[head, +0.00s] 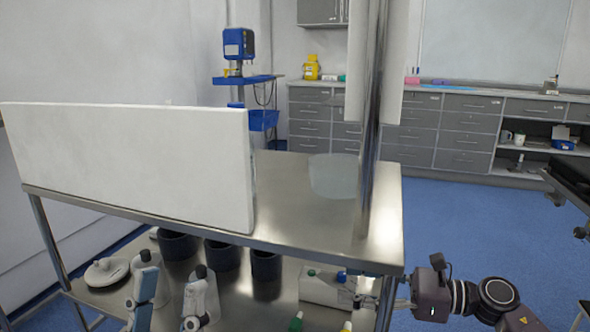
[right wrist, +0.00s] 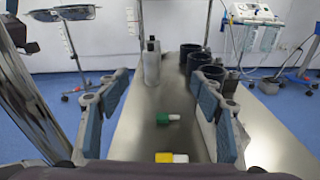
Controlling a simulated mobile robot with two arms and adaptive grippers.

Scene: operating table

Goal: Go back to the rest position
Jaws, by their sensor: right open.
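My right gripper (head: 384,302) comes in from the right in the head view, beside the steel table's corner post, which partly hides its fingers. In the right wrist view the right gripper (right wrist: 163,88) is open, its blue-padded fingers wide apart with nothing held. My left gripper (head: 172,298) shows at the bottom left of the head view, over the lower shelf. Its two fingers, one with a blue pad, stand apart with nothing seen between them. The rest of the left arm is out of view.
The steel table (head: 290,190) carries a white panel (head: 130,165) and a post. Its lower shelf holds dark cups (head: 222,257), a white box (head: 318,291), a green-capped vial (right wrist: 168,118) and a yellow-capped vial (right wrist: 172,157). Blue floor (head: 470,225) is clear to the right.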

